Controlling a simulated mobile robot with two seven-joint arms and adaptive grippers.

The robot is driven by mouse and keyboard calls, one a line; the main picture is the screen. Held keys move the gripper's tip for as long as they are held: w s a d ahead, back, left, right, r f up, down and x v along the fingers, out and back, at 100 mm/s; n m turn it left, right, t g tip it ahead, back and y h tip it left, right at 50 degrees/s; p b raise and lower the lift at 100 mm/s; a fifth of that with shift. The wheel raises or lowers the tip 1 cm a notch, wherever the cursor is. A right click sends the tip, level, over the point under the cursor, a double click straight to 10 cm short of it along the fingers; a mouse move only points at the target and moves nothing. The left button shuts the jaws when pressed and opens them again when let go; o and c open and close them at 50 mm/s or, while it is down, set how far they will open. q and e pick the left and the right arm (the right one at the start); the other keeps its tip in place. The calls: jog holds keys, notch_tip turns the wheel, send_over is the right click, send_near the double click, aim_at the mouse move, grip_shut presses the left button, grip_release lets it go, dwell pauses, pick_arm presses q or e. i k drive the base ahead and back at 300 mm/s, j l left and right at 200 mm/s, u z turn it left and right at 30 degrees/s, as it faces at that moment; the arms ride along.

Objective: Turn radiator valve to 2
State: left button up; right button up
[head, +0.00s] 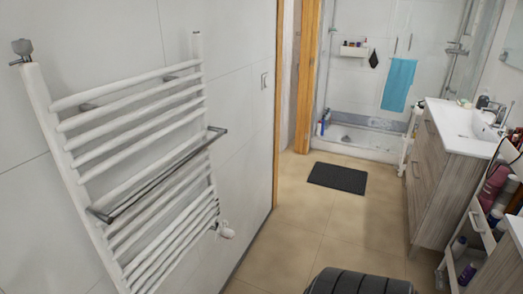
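A white towel radiator (82,187) is mounted on the left wall. A small white valve knob (227,232) sticks out at its lower right side, near the floor; it is too small to read any numbers or its setting. A grey knob-like fitting (22,47) sits at the radiator's top left corner. A grey metal towel bar (160,178) runs across the radiator's front. Neither of my grippers is in view.
The tiled floor (285,228) is clear in the middle, with a dark bath mat (338,178) farther back. A wooden vanity (432,180) and a cart with bottles (470,232) line the right side. A wooden door frame (283,100) stands beyond the radiator.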

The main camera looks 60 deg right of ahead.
aim_at(226, 233)
jog(key=z, duration=1.65)
jog(key=i+l+u, duration=0.1)
jog(key=i+l, duration=0.3)
jog(key=l, duration=0.2)
jog(key=i+l+u, duration=0.15)
jog(key=l, duration=0.15)
jog(key=i+l, duration=0.2)
jog(key=l, duration=0.15)
jog(key=i+l+u, duration=0.15)
jog(key=l, duration=0.15)
jog(key=i+l, duration=0.15)
jog(key=l, duration=0.2)
jog(key=u, duration=0.05)
